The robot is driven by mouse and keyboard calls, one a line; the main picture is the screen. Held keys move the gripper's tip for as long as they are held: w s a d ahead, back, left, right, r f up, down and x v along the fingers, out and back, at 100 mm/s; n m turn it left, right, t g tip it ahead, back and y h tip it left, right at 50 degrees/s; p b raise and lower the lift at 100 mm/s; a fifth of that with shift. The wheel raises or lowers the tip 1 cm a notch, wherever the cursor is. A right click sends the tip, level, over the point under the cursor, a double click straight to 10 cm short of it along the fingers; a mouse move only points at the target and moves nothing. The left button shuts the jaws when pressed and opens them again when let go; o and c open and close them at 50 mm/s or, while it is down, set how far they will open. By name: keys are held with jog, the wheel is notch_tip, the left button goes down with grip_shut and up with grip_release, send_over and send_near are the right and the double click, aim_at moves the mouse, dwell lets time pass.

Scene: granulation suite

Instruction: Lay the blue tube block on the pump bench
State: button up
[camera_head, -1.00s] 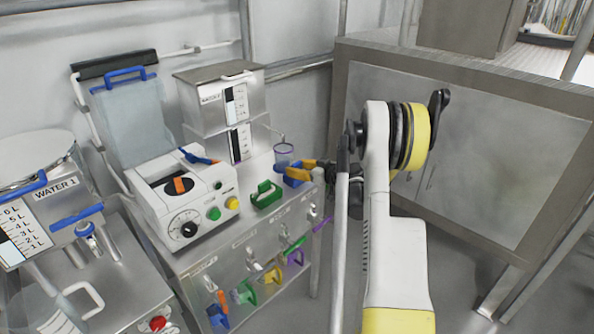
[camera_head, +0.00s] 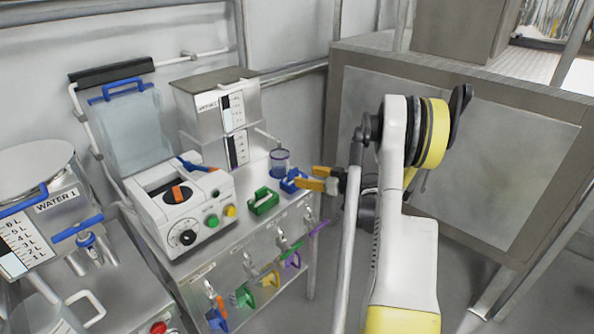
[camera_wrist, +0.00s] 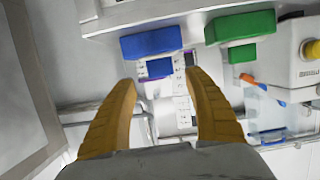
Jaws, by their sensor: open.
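The blue tube block (camera_head: 292,182) rests on the right end of the pump bench's steel top (camera_head: 262,222), beside a clear cup. In the wrist view the blue block (camera_wrist: 150,42) lies ahead of the fingertips, apart from them. My gripper (camera_head: 308,178) has yellow fingers and is just right of the block. In the wrist view my gripper (camera_wrist: 162,80) is open, with nothing between its fingers. The block's far side is hidden.
A green tube block (camera_head: 264,201) sits left of the blue one. The clear cup (camera_head: 280,162) stands behind. A white pump (camera_head: 182,212) fills the bench's left part. Coloured clips (camera_head: 245,295) hang on its front. A large steel cabinet (camera_head: 460,150) stands to the right.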

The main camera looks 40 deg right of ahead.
jog(key=p+v, duration=0.1)
jog(key=v, duration=0.4)
jog(key=w+a+r+g+y, duration=0.15)
jog(key=a+r, duration=0.35)
jog(key=a, duration=0.7)
jog(key=w+a+r+g, duration=0.1)
jog(key=a+r+g, duration=0.3)
jog(key=a, duration=0.7)
jog(key=s+a+r+g, duration=0.1)
jog(key=s+a+r, duration=0.1)
jog(key=s+a, duration=0.3)
jog(key=s+a+r, duration=0.3)
jog(key=a, duration=0.5)
jog(key=s+a+h, duration=0.2)
jog(key=s+a, duration=0.4)
jog(key=s, duration=0.7)
jog(key=shift+a+f+m+g, duration=0.15)
jog(key=shift+f+m+g, duration=0.2)
jog(key=shift+m+g, duration=0.1)
